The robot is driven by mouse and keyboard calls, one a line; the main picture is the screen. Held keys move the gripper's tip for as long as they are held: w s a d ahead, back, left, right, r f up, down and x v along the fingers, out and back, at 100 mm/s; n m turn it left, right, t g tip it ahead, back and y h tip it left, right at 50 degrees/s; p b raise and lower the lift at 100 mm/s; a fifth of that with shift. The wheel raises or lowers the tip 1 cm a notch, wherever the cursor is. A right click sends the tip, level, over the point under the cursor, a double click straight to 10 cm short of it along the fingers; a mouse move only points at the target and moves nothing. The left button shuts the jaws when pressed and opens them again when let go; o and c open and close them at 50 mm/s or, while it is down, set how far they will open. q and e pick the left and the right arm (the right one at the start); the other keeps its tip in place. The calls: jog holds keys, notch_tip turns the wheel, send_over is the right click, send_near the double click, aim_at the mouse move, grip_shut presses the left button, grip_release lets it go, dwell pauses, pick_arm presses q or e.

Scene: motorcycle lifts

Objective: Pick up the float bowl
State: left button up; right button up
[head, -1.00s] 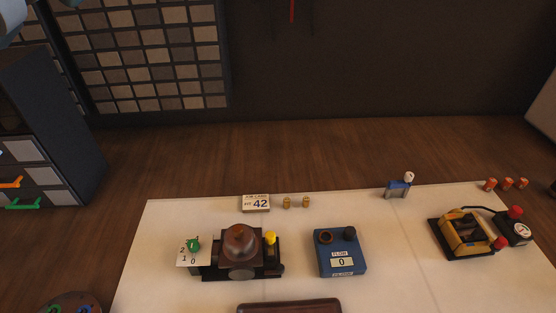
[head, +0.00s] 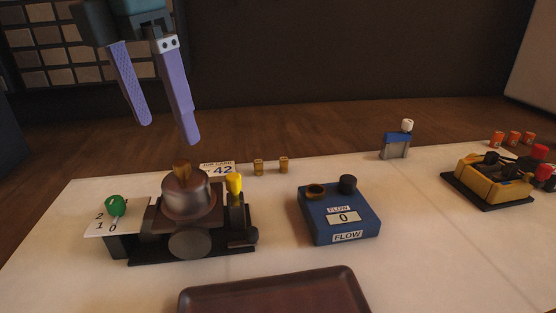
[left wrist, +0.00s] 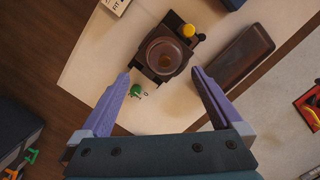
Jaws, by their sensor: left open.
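The float bowl looks to be the round brown metallic cup (head: 188,196) on top of a dark carburetor body (head: 150,246) at the left of the white table. It also shows in the left wrist view as a round brown bowl (left wrist: 163,55). My left gripper (head: 168,132) is open and empty, above and behind the bowl in the head view. In the left wrist view the bowl appears between and beyond the fingertips of my left gripper (left wrist: 161,74), apart from both. My right gripper is in neither view.
A yellow knob (head: 234,184) rises right beside the bowl, and a green knob (head: 115,205) stands at its left. A blue flow box (head: 340,213) is to the right. A brown tray (head: 275,295) lies in front.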

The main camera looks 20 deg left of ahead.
aim_at(180, 162)
pick_arm(q)
notch_tip(180, 162, down, 2)
jog(key=shift+w+d+f, duration=0.1)
jog(key=f, duration=0.3)
jog(key=f+p, duration=0.1)
jog(key=shift+w+d+f, duration=0.2)
jog(key=shift+d, duration=0.15)
jog(key=shift+w+f, duration=0.1)
jog(key=shift+f, duration=0.45)
jog(key=c, duration=1.4)
jog(key=shift+r, duration=0.15)
